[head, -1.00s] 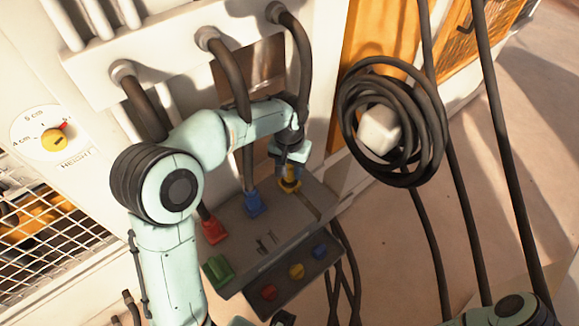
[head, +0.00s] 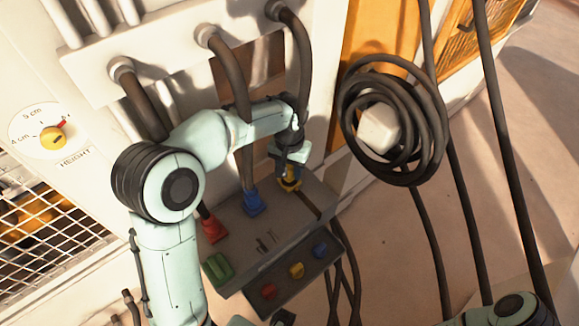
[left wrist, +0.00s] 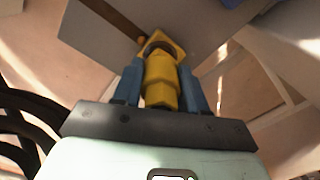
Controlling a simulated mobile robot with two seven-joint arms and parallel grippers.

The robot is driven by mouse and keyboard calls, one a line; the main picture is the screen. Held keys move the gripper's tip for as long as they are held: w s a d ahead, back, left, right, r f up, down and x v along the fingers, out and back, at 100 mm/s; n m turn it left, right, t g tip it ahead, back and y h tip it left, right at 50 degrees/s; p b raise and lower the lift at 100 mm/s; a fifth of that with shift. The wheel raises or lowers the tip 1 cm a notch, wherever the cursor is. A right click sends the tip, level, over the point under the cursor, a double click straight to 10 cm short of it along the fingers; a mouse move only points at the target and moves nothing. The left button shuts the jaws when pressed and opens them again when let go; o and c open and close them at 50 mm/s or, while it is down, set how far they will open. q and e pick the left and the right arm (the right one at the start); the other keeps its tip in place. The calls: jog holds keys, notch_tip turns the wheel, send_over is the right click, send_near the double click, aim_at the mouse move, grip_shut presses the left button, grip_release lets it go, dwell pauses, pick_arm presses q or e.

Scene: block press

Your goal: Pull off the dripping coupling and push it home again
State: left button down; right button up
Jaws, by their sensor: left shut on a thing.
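My left gripper (head: 289,168) is shut on the yellow coupling (head: 291,184) at the back right corner of the grey block's top. In the left wrist view, its two blue fingers flank the yellow coupling (left wrist: 160,85). The coupling's end meets a yellow collar (left wrist: 174,42), with a dark opening showing at the joint; how deep it sits I cannot tell. A dark, wet-looking streak (head: 308,204) runs from the yellow coupling's foot across the block (head: 285,222). A blue coupling (head: 252,202) and a red coupling (head: 214,230) sit on the block. My right gripper is not seen.
A green part (head: 218,268) is at the block's left end. A front panel (head: 282,287) carries red, yellow and blue knobs. Dark hoses hang from the white manifold (head: 165,60). A coiled hose (head: 350,125) hangs at right; more hoses run down beside it.

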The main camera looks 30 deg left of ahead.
pick_arm(q)
jog(key=shift+f, duration=0.3)
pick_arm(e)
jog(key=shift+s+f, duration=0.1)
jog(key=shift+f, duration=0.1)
pick_arm(q)
jog(key=c, duration=0.5)
grip_release()
notch_tip(320, 180, up, 13)
jog(key=shift+r+p, duration=0.1)
jog(key=shift+p, duration=0.8)
jog(key=shift+r, duration=0.1)
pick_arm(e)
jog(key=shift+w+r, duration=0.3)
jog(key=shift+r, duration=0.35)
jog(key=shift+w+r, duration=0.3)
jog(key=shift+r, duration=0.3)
